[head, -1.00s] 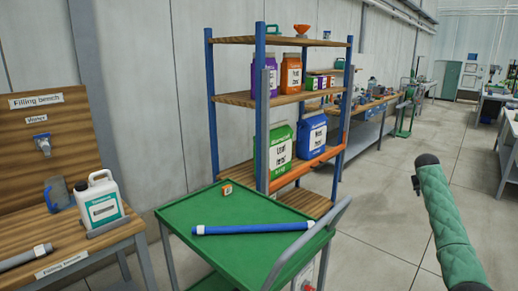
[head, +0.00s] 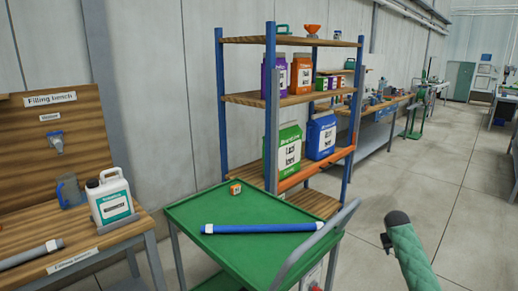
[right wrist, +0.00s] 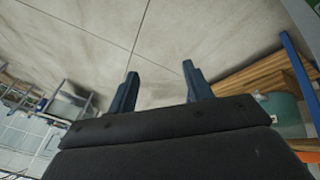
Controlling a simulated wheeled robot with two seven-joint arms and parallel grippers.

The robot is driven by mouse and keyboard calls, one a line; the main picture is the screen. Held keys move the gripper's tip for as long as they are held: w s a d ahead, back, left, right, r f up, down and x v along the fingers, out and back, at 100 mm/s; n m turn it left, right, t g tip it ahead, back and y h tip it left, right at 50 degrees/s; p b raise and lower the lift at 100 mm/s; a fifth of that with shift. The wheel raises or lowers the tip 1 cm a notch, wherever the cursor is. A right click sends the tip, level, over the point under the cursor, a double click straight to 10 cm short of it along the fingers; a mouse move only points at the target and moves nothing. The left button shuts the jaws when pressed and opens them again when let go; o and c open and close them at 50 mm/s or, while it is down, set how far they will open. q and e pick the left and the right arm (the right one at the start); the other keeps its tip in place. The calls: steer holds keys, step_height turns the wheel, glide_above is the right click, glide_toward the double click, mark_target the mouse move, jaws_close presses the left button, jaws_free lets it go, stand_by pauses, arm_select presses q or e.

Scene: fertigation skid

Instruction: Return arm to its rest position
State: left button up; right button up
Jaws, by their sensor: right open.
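My right arm, in a green quilted sleeve with a dark end, comes in at the lower right of the head view, to the right of the green cart (head: 270,262). Its gripper fingers are not clear there. In the right wrist view my right gripper (right wrist: 160,88) has its two dark fingers apart, with nothing between them but bare floor behind. My left gripper does not show in any view.
A blue tube (head: 263,228) and a small orange box (head: 235,188) lie on the cart. Behind stands a shelf rack (head: 270,98) with bags and jugs. A filling bench (head: 95,245) holding a white jug (head: 110,196) is at left. The floor at right is clear.

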steer(key=s+a+f+n+y, duration=0.1)
steer(key=s+a+f+n, duration=0.1)
steer(key=s+a+f, duration=0.95)
steer(key=s+a+f+n+y, duration=0.15)
steer(key=s+a+f, duration=0.45)
steer(key=s+a, duration=0.95)
steer(key=s+a+r+y, duration=0.1)
steer(key=s+a, duration=0.4)
steer(key=s, duration=0.5)
steer(key=s+a+r+y, duration=0.1)
steer(key=s+a, duration=0.4)
steer(key=s, duration=0.5)
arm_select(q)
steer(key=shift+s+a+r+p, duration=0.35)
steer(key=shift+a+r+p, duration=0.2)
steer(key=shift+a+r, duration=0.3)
arm_select(e)
steer(key=s+a+r, duration=0.2)
steer(key=s+r, duration=0.1)
steer(key=s, duration=0.3)
steer(key=s+a+r+g+y, duration=0.1)
steer(key=s+r, duration=0.3)
steer(key=s, duration=0.2)
steer(key=shift+a, duration=0.35)
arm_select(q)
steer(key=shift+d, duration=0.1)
arm_select(e)
steer(key=shift+s, duration=0.15)
